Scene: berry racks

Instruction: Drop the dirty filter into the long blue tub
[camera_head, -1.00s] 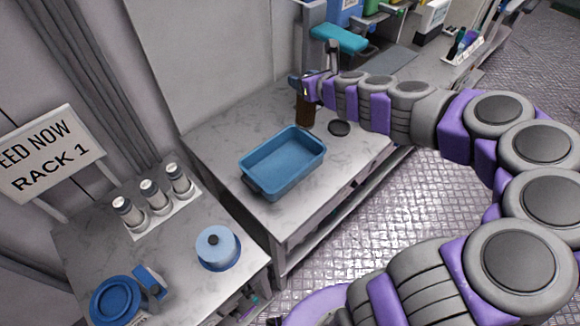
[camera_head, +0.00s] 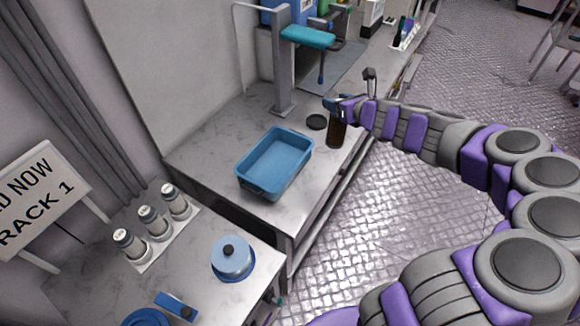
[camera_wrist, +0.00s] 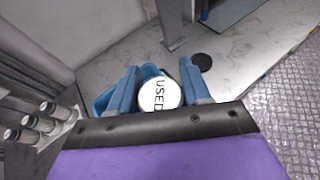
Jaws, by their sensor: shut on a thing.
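The dirty filter is a dark brown cylinder (camera_head: 337,134), held upright in my gripper (camera_head: 337,106). In the wrist view its white top (camera_wrist: 159,95) reads "USED" and sits between the two blue fingers of my gripper (camera_wrist: 160,92). The fingers are shut on it. The long blue tub (camera_head: 275,160) stands on the grey bench, to the left of the filter and apart from it. The inside of the tub looks empty. In the wrist view part of the tub (camera_wrist: 103,101) shows left of the left finger, partly hidden by it.
A black disc (camera_head: 316,122) lies on the bench just left of the filter. A post with a teal top (camera_head: 306,37) stands behind. Three white-capped cylinders (camera_head: 152,222) and a blue lidded pot (camera_head: 232,260) are on the nearer bench. The bench's right edge is close to the filter.

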